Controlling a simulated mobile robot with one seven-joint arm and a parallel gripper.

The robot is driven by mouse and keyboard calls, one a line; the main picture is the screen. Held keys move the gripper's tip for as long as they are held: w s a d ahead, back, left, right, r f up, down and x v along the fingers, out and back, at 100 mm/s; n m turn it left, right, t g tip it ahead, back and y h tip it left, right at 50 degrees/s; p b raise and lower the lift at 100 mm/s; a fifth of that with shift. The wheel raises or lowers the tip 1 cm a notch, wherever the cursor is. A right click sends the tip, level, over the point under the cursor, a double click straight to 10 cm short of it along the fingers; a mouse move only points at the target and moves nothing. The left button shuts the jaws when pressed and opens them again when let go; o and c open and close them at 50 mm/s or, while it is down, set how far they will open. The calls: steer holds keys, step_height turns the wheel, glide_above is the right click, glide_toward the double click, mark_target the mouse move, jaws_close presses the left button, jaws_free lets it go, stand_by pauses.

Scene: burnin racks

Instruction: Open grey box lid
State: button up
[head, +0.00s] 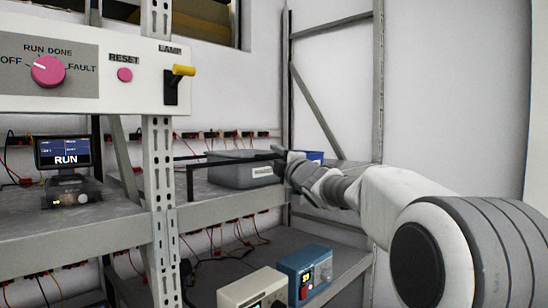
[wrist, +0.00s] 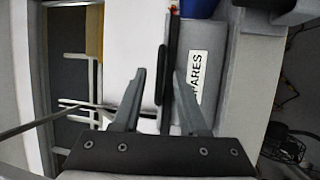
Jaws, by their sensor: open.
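The grey box (head: 241,174) stands on the upper rack shelf, with a white label on its front. In the wrist view the grey box (wrist: 222,72) is seen turned sideways, its label reading "...ARES". Its dark lid (wrist: 173,60) shows edge-on along the box's top side, and a darker raised part (wrist: 160,75) looks like a handle. My gripper (wrist: 160,72) is open, with the lid edge and raised part appearing between its fingers. I cannot tell whether they touch. In the head view my gripper (head: 284,163) is at the box's right end, partly hiding it.
A panel with a pink knob (head: 48,71) and yellow-tipped lever (head: 178,82) hangs at upper left. A rack upright (head: 160,200) stands left of the box. A small screen reading RUN (head: 64,153) sits left. A blue bin (head: 314,156) is behind my gripper. Blue (head: 305,272) and beige (head: 252,289) units sit below.

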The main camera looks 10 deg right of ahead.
jaws_close()
stand_by(1.4)
